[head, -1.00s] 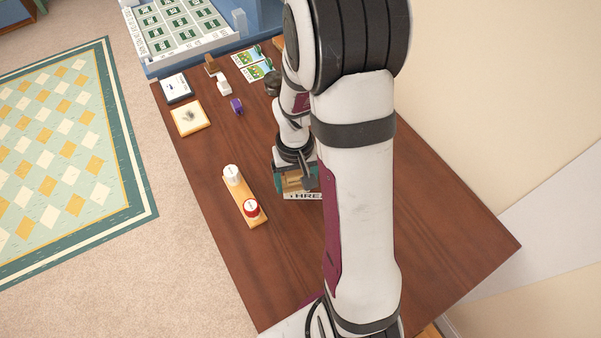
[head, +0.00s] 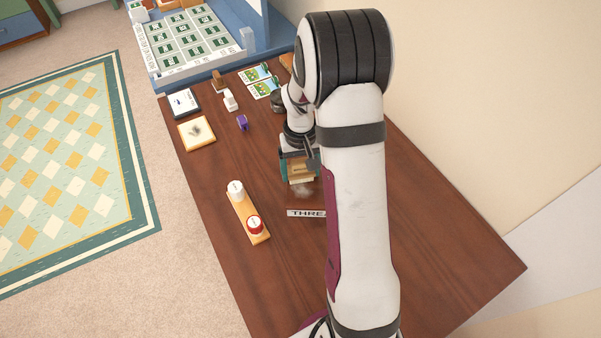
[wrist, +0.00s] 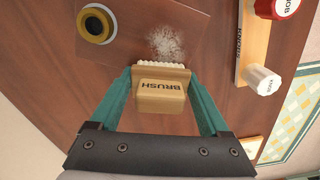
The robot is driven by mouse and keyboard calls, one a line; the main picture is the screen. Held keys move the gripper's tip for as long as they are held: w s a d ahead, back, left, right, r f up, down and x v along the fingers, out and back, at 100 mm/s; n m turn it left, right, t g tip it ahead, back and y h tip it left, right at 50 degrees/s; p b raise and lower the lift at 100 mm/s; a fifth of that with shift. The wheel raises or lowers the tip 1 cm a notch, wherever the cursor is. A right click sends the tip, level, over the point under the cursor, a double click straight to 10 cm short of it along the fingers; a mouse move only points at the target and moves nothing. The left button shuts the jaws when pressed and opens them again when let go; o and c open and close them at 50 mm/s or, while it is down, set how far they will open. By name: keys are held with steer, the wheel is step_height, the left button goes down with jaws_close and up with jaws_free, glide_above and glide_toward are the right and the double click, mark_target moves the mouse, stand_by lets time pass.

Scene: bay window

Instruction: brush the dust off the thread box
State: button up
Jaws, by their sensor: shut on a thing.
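My gripper (head: 299,172) is shut on the brush, a wooden block with pale bristles; in the wrist view the brush (wrist: 162,92) sits between the teal fingers with its label upside down. The thread box shows in the head view by its white label (head: 303,212), partly hidden by my arm; its brown top (wrist: 125,45) fills the upper middle of the wrist view. A pale dust patch (wrist: 167,43) lies on that top, just beyond the bristles. I cannot tell whether the bristles touch the top.
A board with a white and a red knob (head: 246,212) lies left of the box. A tan square (head: 196,132), a purple piece (head: 242,122) and picture cards (head: 258,80) lie farther back. The table's front left is clear.

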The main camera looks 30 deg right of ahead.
mark_target(300, 206)
steer(key=shift+s+a+f, duration=0.1)
steer(key=shift+s+a, duration=0.25)
steer(key=shift+s, duration=0.2)
steer(key=shift+s+a+f, duration=0.1)
steer(key=shift+s+a, duration=0.2)
steer(key=shift+s, duration=0.25)
steer(key=shift+s+a+r, duration=0.1)
steer(key=shift+s+a, duration=0.35)
steer(key=shift+s, duration=0.3)
steer(key=shift+s+a+f, duration=0.1)
steer(key=shift+s+a, duration=0.3)
steer(key=shift+s, duration=0.3)
steer(key=shift+s+a+r, duration=0.1)
steer(key=shift+s+a, duration=0.35)
steer(key=shift+s, duration=0.3)
step_height(300, 206, up, 8)
steer(key=shift+r, duration=0.15)
